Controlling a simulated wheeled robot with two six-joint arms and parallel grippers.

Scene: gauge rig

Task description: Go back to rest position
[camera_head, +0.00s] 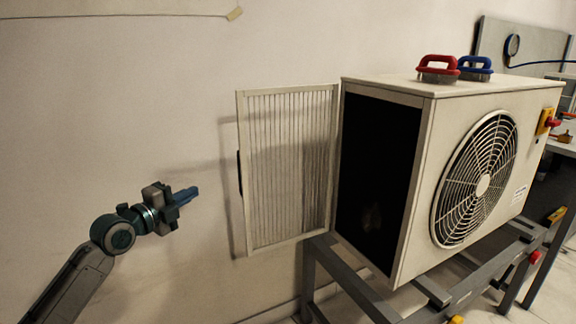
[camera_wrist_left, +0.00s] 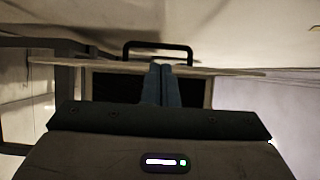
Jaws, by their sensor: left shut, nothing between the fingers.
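My left gripper (camera_head: 188,195) is at the lower left of the head view, pointing right toward the slatted panel. Its blue fingers are shut together with nothing between them, as the left wrist view also shows (camera_wrist_left: 161,84). The slatted panel (camera_head: 290,165) stands open on the left side of the white fan unit (camera_head: 480,105). A dark handle on the panel (camera_wrist_left: 158,45) shows beyond my fingertips in the wrist view. In the head view the gripper is clear of the panel, with a gap between them. My right gripper is in neither view.
The fan unit sits on a grey metal frame (camera_head: 350,285), its left side open and dark inside. A red-handled piece (camera_head: 438,68) and a blue-handled piece (camera_head: 475,68) stand on top. A plain wall is behind my left arm. A bench is at the far right.

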